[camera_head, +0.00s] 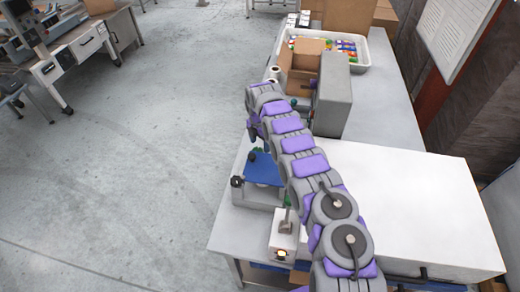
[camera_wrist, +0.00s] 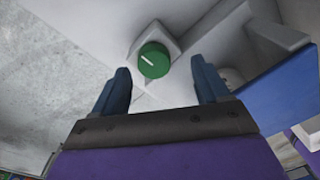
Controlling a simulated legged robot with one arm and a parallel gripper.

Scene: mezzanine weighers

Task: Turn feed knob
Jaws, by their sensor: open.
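The feed knob (camera_wrist: 154,60) is a round green knob with a white pointer line, on a pale housing (camera_wrist: 170,40) in the wrist view. My gripper (camera_wrist: 162,86) is open, with its two dark blue fingers apart. The knob shows between and beyond the fingertips, and I see no finger touching it. In the head view my purple and grey arm reaches over the bench, and my gripper is mostly hidden behind its end near the blue plate of the weigher.
The bench (camera_head: 390,133) carries a white box (camera_head: 410,200), a grey upright housing (camera_head: 333,95), an open cardboard box (camera_head: 300,75) and a white tray (camera_head: 359,68) of colourful items. A blue plate (camera_head: 262,172) lies beside my arm. Open floor (camera_head: 150,150) is at left.

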